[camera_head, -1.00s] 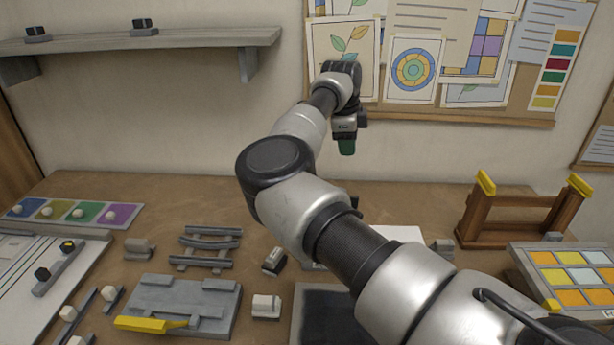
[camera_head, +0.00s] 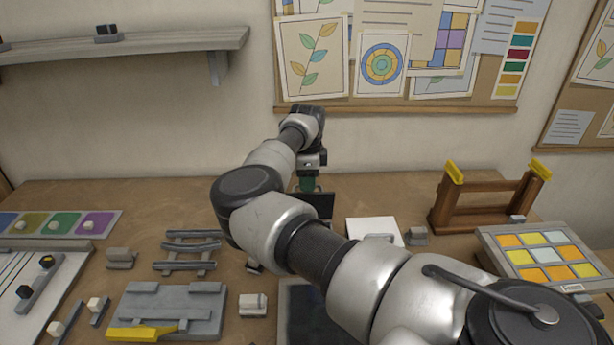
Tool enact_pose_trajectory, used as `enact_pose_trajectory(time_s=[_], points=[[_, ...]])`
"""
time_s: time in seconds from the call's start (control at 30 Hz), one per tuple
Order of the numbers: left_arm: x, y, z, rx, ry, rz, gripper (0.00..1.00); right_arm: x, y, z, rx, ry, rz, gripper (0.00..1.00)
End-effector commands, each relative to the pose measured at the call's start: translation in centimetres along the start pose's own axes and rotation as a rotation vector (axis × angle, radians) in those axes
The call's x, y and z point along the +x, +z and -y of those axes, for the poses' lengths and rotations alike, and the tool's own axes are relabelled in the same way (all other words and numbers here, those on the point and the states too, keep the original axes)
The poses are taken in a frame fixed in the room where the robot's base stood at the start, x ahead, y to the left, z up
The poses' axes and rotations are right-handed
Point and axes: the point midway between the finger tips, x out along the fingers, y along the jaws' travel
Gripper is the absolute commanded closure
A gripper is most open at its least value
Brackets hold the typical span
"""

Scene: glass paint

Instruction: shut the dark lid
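A dark upright panel (camera_head: 319,206), which looks like the dark lid standing open, rises at the middle of the table; my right arm hides its lower part and whatever it is joined to. My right gripper (camera_head: 308,186) points down just behind or beside the panel's top edge. A green piece shows at its tip; I cannot tell if this is its fingers or a held thing, nor whether they touch the panel. My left gripper is not in view.
A white flat piece (camera_head: 374,230) lies right of the panel. A wooden stand (camera_head: 480,218) and a tile tray (camera_head: 540,256) are at the right. A grey rack (camera_head: 188,252), a grey board (camera_head: 168,304) and a dark pad (camera_head: 304,318) lie in front. Bare table shows at the back left.

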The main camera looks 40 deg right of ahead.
Motion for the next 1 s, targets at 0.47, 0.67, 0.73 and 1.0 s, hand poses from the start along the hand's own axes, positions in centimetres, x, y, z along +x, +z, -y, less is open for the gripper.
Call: enact_pose_trajectory(time_s=[0.47, 0.67, 0.73, 1.0], points=[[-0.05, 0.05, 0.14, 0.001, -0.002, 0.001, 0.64, 0.3, 0.02, -0.01, 0.0, 0.0, 0.0, 0.9], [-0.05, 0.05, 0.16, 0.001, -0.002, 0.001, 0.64, 0.28, 0.01, 0.0, 0.0, 0.0, 0.0, 1.0], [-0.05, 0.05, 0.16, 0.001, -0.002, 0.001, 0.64, 0.27, 0.02, 0.0, 0.0, 0.0, 0.0, 1.0], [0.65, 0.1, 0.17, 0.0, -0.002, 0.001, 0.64, 0.35, -0.08, 0.43, 0.0, -0.021, 0.001, 1.0]])
